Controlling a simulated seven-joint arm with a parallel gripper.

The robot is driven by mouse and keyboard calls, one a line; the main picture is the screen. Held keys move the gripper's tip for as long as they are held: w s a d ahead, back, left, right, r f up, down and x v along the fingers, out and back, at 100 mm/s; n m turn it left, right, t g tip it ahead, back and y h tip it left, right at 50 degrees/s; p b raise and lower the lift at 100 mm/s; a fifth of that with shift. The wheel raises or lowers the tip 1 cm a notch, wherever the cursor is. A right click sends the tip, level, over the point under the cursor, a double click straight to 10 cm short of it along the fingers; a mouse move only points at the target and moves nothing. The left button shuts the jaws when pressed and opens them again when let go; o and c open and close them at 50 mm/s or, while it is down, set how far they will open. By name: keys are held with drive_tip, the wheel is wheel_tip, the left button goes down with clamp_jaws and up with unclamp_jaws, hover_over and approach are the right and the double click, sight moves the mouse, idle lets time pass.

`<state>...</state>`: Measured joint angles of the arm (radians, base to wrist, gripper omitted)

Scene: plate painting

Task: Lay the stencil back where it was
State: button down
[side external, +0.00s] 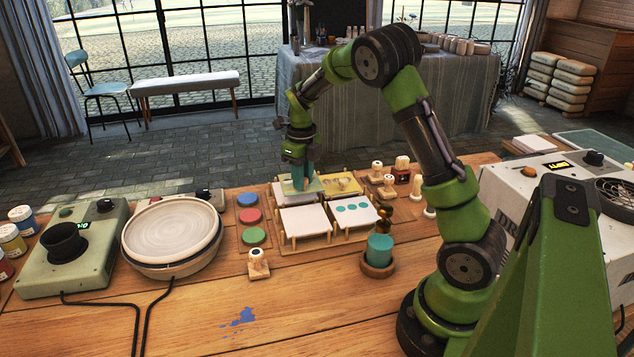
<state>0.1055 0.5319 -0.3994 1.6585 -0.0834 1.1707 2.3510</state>
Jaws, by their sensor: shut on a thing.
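My gripper (298,184) points down over the back left place of the wooden rack (283,234), its fingers closed on a pale green sheet, apparently the stencil (315,187). The stencil lies about flat, at or just above the rack; I cannot tell whether it touches. The fingers hide its middle. To its right is a yellow sheet with cut-outs (336,187). In front are a plain white sheet (304,221) and a white sheet with teal dots (352,211).
Red, blue and green pads (250,216) stand left of the rack. A teal sponge-like cylinder in a wooden dish (379,249) and small stampers (387,187) stand right. A round turntable (172,231) is at left.

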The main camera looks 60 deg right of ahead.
sight(285, 180)
drive_tip(key=shift+w+d+f, duration=0.1)
drive_tip(key=shift+w+d, duration=0.25)
drive_tip(key=shift+w, duration=0.4)
drive_tip(key=shift+w+d+f, duration=0.1)
drive_tip(key=shift+w+d, duration=0.2)
drive_tip(key=shift+w, duration=0.4)
drive_tip(key=shift+f, duration=1.7)
drive_tip(key=shift+f, duration=0.1)
drive_tip(key=c, duration=0.9)
unclamp_jaws()
